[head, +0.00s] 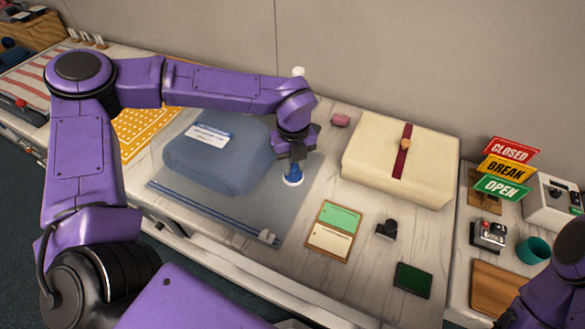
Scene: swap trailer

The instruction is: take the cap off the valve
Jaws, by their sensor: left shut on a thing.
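A clear bag (205,213) lies on the counter with a folded blue item (225,165) inside. The valve (292,182) shows as a white ring on the bag's right part. My left gripper (292,160) points down over it and is shut on the blue cap (293,172). The cap stands upright at the valve; I cannot tell whether the two still touch. The fingers hide the cap's top. Only a part of my right arm shows at the lower right corner, and its gripper is out of view.
A cream folded item with a red strap (403,160) lies to the right. A two-colour card board (333,230), a black object (387,230) and a green pad (412,280) lie in front. A white slider (268,237) sits on the bag's blue edge (205,208).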

